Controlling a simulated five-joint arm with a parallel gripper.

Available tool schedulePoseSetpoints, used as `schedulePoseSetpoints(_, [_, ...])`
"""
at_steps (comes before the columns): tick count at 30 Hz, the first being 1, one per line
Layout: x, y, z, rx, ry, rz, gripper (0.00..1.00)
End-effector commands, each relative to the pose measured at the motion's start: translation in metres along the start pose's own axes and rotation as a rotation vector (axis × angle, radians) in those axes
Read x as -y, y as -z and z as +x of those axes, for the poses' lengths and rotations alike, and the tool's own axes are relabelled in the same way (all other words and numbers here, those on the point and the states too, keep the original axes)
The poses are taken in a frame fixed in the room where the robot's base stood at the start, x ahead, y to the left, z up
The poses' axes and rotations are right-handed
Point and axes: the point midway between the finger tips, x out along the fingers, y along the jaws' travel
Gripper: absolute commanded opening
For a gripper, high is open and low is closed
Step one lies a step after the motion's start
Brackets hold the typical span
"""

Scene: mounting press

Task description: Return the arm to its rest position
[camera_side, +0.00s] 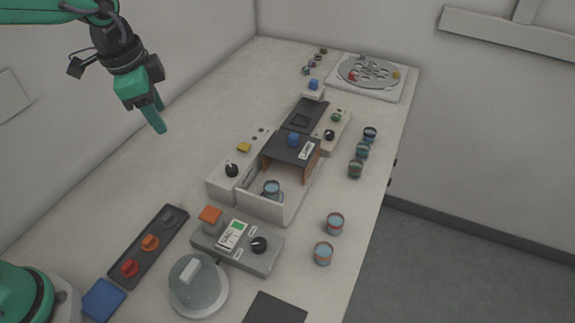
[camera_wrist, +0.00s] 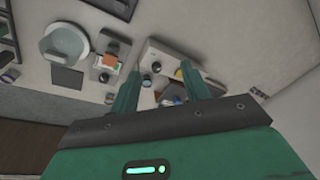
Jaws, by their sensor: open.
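My gripper (camera_side: 156,115) is raised well above the bench at the upper left of the side view, fingers pointing down. In the wrist view its two green fingers (camera_wrist: 165,90) stand apart with nothing held between them. The fingers touch nothing. My base shows at the lower left of the side view. The mounting press (camera_side: 256,190), a white box with a dark top and an open front, stands mid-bench. A blue-topped cup (camera_side: 272,188) sits in its open front.
A grey control box (camera_side: 238,246), a glass-domed dish (camera_side: 198,283) and a dark tray with coloured knobs (camera_side: 149,243) stand near the front. Several cups (camera_side: 334,223) line the right edge. A white turntable unit (camera_side: 366,75) is at the far end. The left bench is clear.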

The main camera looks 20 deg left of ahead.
Motion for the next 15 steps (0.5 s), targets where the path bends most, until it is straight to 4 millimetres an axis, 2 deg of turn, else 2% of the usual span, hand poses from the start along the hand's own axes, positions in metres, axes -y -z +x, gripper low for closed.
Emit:
schedulePoseSetpoints(6, [-0.004,-0.040,-0.024,-0.057,0.048,-0.193,0.47])
schedulePoseSetpoints(15, [-0.018,-0.092,-0.043,-0.138,0.103,-0.453,0.47])
